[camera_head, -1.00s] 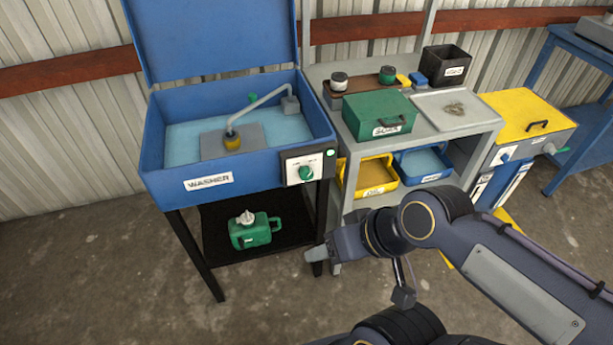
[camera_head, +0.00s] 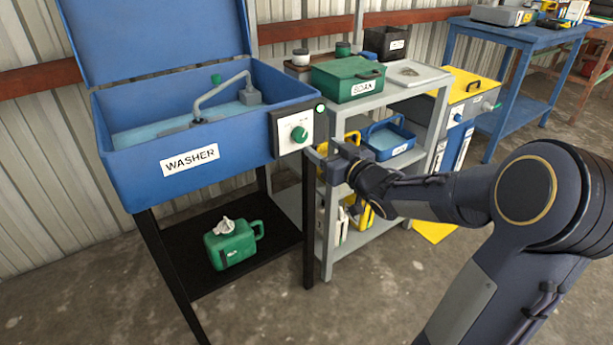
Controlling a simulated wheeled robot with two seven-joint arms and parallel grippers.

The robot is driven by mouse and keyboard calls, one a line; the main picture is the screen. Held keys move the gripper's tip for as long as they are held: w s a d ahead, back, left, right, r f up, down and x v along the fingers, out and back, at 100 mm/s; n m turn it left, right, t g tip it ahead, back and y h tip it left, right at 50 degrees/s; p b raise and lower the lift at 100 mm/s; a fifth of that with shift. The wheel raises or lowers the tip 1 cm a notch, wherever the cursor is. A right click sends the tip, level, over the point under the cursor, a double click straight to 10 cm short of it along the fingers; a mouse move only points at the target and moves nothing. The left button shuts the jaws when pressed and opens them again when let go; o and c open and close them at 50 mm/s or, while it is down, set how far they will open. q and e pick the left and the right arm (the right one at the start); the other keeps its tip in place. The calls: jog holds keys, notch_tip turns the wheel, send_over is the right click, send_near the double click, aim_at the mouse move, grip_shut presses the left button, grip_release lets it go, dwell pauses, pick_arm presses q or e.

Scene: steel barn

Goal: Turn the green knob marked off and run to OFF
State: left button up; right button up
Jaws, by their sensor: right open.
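The green knob (camera_head: 299,134) sits on a pale control plate (camera_head: 296,121) at the right end of the blue washer's (camera_head: 128,153) front. The plate's markings are too small to read, and a small round light (camera_head: 320,109) shows at its upper right. My right gripper (camera_head: 318,152) is open and empty. It appears just to the right of and a little below the knob in the picture, apart from it. The knob is not covered. My left gripper is not in the head view.
A grey shelf unit (camera_head: 424,80) with a green box (camera_head: 342,84) and bins stands right of the washer, behind my right arm. A green can (camera_head: 232,246) sits on the washer's black lower shelf (camera_head: 190,262). Concrete floor in front is clear.

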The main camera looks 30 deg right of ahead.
aim_at(302, 137)
jog(key=shift+y, duration=0.3)
jog(key=w, duration=0.5)
jog(key=w+f+b, duration=0.1)
jog(key=w, duration=0.1)
jog(key=shift+w+a, duration=0.4)
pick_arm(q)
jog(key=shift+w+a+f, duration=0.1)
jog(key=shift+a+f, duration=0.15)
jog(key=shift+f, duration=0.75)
pick_arm(e)
jog(key=c, duration=1)
